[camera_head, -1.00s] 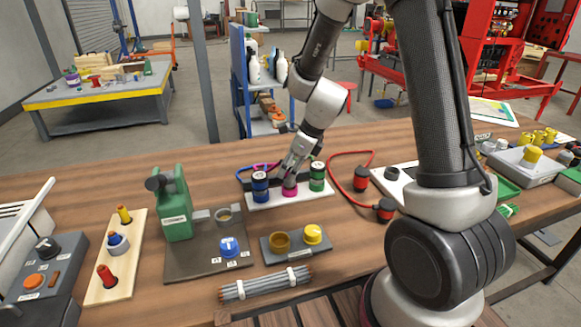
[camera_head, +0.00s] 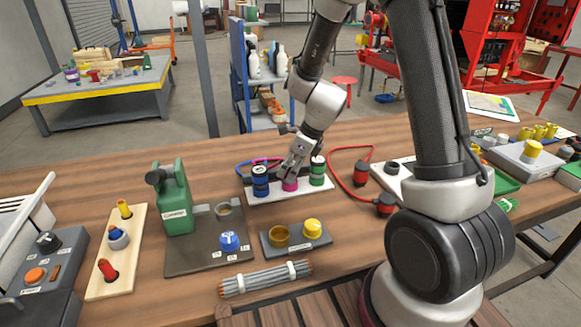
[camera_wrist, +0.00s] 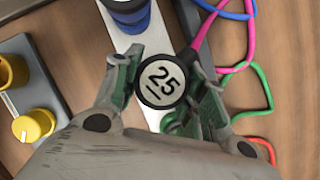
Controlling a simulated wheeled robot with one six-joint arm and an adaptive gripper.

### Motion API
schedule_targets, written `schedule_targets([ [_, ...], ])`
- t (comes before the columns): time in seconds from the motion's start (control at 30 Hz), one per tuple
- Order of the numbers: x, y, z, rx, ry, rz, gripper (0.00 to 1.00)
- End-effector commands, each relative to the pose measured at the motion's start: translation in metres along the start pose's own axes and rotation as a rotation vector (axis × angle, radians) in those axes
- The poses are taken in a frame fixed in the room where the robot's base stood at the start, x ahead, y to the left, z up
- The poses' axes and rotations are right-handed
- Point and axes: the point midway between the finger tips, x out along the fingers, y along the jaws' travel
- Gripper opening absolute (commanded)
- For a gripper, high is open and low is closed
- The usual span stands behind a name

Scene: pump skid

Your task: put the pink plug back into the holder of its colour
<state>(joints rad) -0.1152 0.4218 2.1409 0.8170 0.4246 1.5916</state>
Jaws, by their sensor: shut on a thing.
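In the head view my gripper (camera_head: 294,174) is over the middle of a white strip (camera_head: 275,200). A pink body (camera_head: 289,185) shows right under the fingers. The fingers cover its upper part, so I cannot tell how plug and pink holder meet. A blue unit (camera_head: 260,180) stands left, a green one (camera_head: 317,172) right.
Red cable plugs (camera_head: 385,203) lie to the right of the strip. A cable bundle (camera_head: 265,279) lies near the front edge.

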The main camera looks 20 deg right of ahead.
Motion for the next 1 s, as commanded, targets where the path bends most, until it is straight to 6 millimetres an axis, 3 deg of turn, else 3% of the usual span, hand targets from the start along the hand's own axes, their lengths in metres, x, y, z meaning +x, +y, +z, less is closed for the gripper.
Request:
schedule_targets([
  [0.33,0.003,0.000,-0.001,0.001,0.000,0.000,0.08],
  [0.37,0.003,0.000,-0.001,0.001,0.000,0.000,0.47],
  [0.47,0.003,0.000,-0.001,0.001,0.000,0.000,0.65],
  [0.83,0.000,0.000,-0.001,0.000,-0.001,-0.001,0.66],
  [1.0,-0.024,0.000,0.000,0.000,-0.003,-0.002,0.66],
])
